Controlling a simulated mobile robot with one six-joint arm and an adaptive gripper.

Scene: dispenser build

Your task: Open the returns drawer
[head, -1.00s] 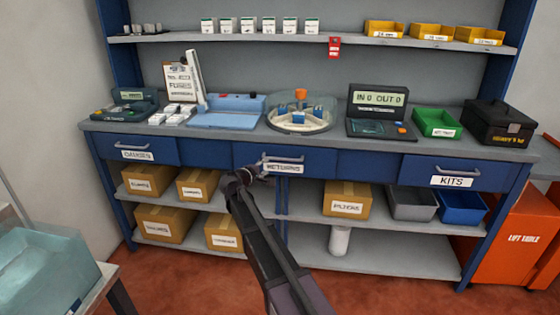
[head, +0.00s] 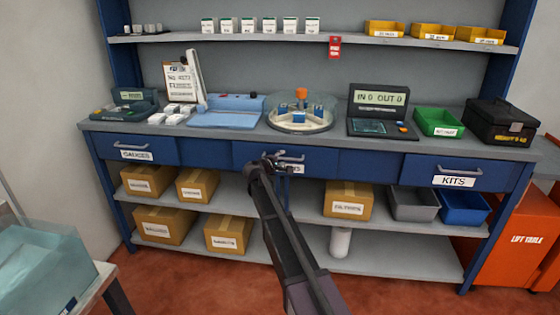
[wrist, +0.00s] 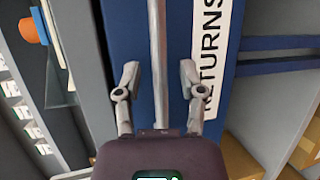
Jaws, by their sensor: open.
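The returns drawer (head: 241,156) is the blue middle drawer under the bench top, and its front looks flush with the bench. Its bar handle (head: 292,157) is partly hidden by my gripper in the head view. In the wrist view the RETURNS label (wrist: 209,55) shows on the drawer front, and the handle (wrist: 157,50) runs between my fingers. My gripper (wrist: 157,82) is open, with one finger on each side of the handle. I cannot tell whether either finger touches it. In the head view my gripper (head: 277,162) is at the drawer front.
The gauges drawer (head: 165,149) is to the left and the kits drawer (head: 490,173) to the right. The bench top (head: 235,134) holds a round carousel (head: 301,112) above the returns drawer. Cartons such as one at centre right (head: 347,200) stand on the shelf below.

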